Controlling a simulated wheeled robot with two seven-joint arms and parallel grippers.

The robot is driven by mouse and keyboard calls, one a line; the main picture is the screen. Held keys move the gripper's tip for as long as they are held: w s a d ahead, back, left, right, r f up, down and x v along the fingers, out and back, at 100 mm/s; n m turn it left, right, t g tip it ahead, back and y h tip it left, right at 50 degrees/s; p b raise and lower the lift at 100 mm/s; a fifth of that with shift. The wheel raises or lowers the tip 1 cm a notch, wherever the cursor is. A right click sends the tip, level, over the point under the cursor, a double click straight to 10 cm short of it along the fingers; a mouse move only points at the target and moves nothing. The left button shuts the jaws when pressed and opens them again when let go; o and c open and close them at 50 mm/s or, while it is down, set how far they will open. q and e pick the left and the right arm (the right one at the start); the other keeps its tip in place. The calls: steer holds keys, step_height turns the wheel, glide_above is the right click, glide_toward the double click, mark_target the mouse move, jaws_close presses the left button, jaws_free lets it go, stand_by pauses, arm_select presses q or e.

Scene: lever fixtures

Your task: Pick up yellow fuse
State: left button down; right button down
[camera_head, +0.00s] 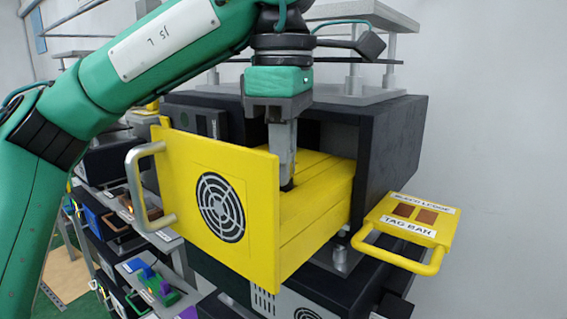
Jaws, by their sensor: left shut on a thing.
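A yellow unit with a fan grille (221,208) on its front and a grey handle (146,190) stands partly out of a black housing (392,145). My left gripper (287,183) comes down from above, just behind the unit's front panel and in front of the housing's opening. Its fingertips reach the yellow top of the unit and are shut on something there. What they hold is mostly hidden, and I cannot tell a separate yellow fuse from the yellow unit. My right gripper is not in view.
A yellow plate labelled "TAG BAR" (405,221) with a loop handle sticks out at the right. A grey shelf on posts (357,94) stands on top of the housing. More modules and a shelf with coloured blocks (152,283) are at the lower left. Open space lies at the right.

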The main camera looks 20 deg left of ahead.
arm_select(q)
steer(key=shift+r, duration=4.75)
